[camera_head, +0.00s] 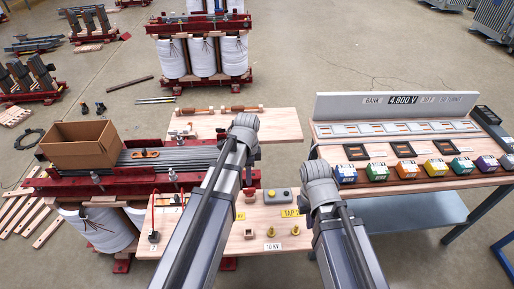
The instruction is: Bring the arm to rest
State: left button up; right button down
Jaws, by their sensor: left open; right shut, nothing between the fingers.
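My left arm (200,225) reaches up from the bottom edge to a grey joint at mid-picture. My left gripper (248,178) hangs just below that joint, over the wooden board (262,220); it is small, partly hidden, open and empty. My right arm (345,245) reaches up from the bottom to a grey joint beside the board's right edge. My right gripper (312,152) is a small dark shape past that joint, near the left end of the workbench (335,182); it is shut with nothing in it. Its fingertips are hard to make out.
The bench holds several coloured blocks (407,170) and a panel reading 4.800 V (402,100). A cardboard box (80,146) sits on a red-framed core at left. A transformer (203,55) with white coils stands behind. Open floor (300,60) lies at the back.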

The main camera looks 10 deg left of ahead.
pick_arm(q)
jog(key=shift+s, duration=0.1)
jog(key=s+d+r+n+y+p, duration=0.1)
jog(key=s+d+r+n+p, duration=0.3)
jog(key=s+d+n, duration=0.6)
jog(key=shift+s+d+n, duration=0.2)
jog(key=shift+s+n, duration=0.4)
jog(key=shift+s, duration=1.4)
jog(key=shift+r, duration=0.1)
